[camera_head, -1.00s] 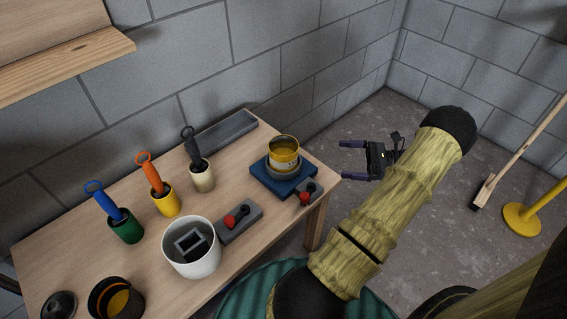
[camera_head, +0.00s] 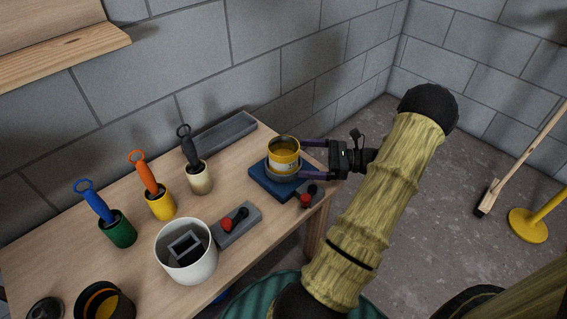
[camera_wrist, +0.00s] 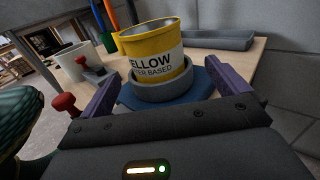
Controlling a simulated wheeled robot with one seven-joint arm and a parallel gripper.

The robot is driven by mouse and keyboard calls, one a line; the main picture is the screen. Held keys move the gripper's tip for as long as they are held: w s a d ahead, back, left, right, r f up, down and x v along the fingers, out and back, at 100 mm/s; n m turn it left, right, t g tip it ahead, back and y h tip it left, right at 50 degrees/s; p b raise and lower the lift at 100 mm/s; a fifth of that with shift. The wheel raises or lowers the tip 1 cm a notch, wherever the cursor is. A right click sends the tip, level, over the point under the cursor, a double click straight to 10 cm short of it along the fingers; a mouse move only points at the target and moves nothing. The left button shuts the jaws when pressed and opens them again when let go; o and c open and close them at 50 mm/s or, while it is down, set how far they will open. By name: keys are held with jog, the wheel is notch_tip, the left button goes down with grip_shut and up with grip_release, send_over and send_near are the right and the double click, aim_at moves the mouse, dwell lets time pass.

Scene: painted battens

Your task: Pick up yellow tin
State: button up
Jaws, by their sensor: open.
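The yellow tin (camera_head: 284,155) is open at the top and stands in a round grey holder on a blue base (camera_head: 268,183) at the right end of the bench. In the wrist view the tin (camera_wrist: 155,50) shows a white label reading "YELLOW" and "WATER BASED", and it leans slightly. Its grey holder (camera_wrist: 160,86) surrounds its foot. My gripper (camera_head: 307,160) is open, with its two purple fingers pointing at the tin from the right. In the wrist view the fingers (camera_wrist: 168,98) lie to either side of the holder and tin, and do not appear closed on them.
Another red-knobbed block (camera_head: 235,226) and a white pot (camera_head: 187,251) stand further left. A grey tray (camera_head: 224,134) lies behind, along the wall. Several handled coloured pots stand at left.

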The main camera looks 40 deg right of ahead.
aim_at(292, 158)
jog(key=shift+w+a, duration=0.15)
jog(key=shift+a, duration=0.1)
jog(key=b+x, duration=0.3)
jog(key=x, duration=0.1)
jog(key=shift+a+r, duration=0.1)
jog(key=shift+a, duration=0.15)
jog(key=shift+w+a+r, duration=0.1)
jog(key=shift+w+a, duration=0.1)
jog(key=shift+a, duration=0.1)
jog(key=shift+c, duration=0.4)
jog(key=shift+r, duration=0.1)
jog(key=c, duration=1.3)
jog(key=shift+r, duration=0.15)
